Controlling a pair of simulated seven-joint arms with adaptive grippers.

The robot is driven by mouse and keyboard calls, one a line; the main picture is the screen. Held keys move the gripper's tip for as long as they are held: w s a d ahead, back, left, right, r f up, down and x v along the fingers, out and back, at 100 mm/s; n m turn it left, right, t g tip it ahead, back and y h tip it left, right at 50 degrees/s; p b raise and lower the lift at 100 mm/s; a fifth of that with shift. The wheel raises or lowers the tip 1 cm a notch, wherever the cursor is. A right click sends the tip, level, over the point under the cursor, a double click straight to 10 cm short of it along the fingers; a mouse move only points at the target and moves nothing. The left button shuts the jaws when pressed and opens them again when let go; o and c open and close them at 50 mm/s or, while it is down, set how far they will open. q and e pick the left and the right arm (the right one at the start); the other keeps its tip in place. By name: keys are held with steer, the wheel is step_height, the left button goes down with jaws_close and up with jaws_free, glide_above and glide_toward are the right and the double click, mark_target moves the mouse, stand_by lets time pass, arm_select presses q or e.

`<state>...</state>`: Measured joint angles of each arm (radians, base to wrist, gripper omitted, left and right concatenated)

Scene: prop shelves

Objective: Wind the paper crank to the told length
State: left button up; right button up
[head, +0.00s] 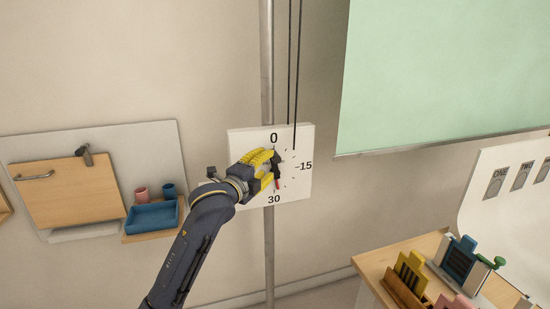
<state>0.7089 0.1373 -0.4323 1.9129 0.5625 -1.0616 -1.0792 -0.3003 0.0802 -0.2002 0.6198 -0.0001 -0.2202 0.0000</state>
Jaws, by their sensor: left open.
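A white square dial panel (301,191) is mounted on a grey vertical pole. It reads 0 at the top, 15 at the right and 30 at the bottom, with small tick marks. My left gripper (277,168), with yellow parts and dark fingers, is open at the middle of the dial and hides its centre and left side. A small red-tipped part (277,185) shows just below the fingers, pointing toward 30; whether the gripper touches it I cannot tell. A large green paper sheet (440,70) hangs at the upper right with a bar along its lower edge. My right gripper is out of view.
Two dark cords (292,70) run down to the panel beside the pole (267,60). A wooden table (376,264) with coloured holders stands at lower right.

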mark_target(275, 157)
arm_select(q)
steer(key=shift+x, duration=3.15)
steer(key=shift+c, duration=0.2)
jaws_close()
